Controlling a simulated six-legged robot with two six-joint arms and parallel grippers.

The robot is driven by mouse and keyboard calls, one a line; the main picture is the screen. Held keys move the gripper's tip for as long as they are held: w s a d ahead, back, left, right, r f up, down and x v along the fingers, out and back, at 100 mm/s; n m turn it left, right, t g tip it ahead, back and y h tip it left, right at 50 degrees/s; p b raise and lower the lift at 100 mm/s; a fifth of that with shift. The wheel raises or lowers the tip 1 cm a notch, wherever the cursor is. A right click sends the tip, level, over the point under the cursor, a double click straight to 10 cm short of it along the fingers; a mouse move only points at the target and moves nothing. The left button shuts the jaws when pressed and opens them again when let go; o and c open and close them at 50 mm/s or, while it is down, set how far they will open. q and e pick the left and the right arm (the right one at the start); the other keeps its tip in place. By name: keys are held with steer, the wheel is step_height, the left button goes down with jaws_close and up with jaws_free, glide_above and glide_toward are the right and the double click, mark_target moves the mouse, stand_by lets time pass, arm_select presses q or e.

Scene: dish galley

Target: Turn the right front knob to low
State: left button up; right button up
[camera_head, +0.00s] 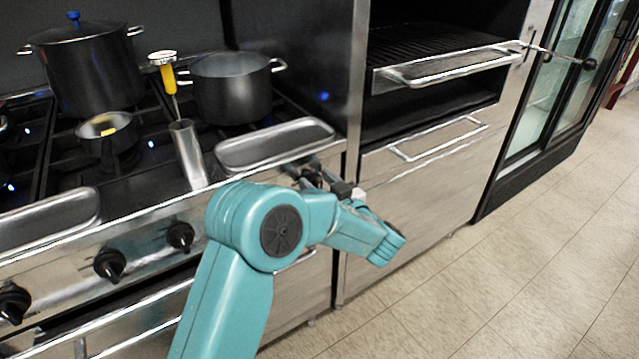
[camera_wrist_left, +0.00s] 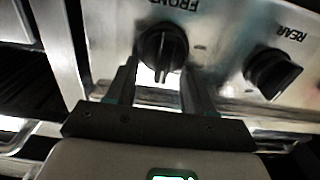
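The black knob under the FRONT label (camera_wrist_left: 162,52) shows in the left wrist view, with its grip ridge pointing roughly straight down in the picture. My left gripper (camera_wrist_left: 160,82) is open, with one finger on each side of the knob's lower part. I cannot tell whether either finger touches it. In the head view my left gripper (camera_head: 318,178) is at the right end of the stove front, and that knob is hidden behind my arm and gripper. My right gripper is not in view.
A second black knob, labelled REAR (camera_wrist_left: 273,72), sits close to the right in the wrist view. More knobs (camera_head: 109,265) line the stove front. Pots (camera_head: 230,90) and a metal tray (camera_head: 275,144) stand on top. An open grill drawer (camera_head: 445,70) juts out at right.

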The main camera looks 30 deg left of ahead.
arm_select(q)
steer(key=shift+c, duration=0.4)
steer(key=shift+s+a+f+n+b, duration=0.1)
steer(key=shift+s+n+b, duration=0.1)
steer(key=shift+n+b, duration=0.9)
steer(key=shift+s+a+f+n+b, duration=0.1)
steer(key=shift+s+n+b, duration=0.05)
steer(key=shift+n+b, duration=0.95)
steer(key=shift+s+f+n+b, duration=0.1)
steer(key=shift+s+n+b, duration=0.1)
steer(key=shift+n+b, duration=0.9)
steer(key=shift+r, duration=0.1)
steer(key=o, duration=1)
steer(key=p+v, duration=0.2)
steer(key=v, duration=1.4)
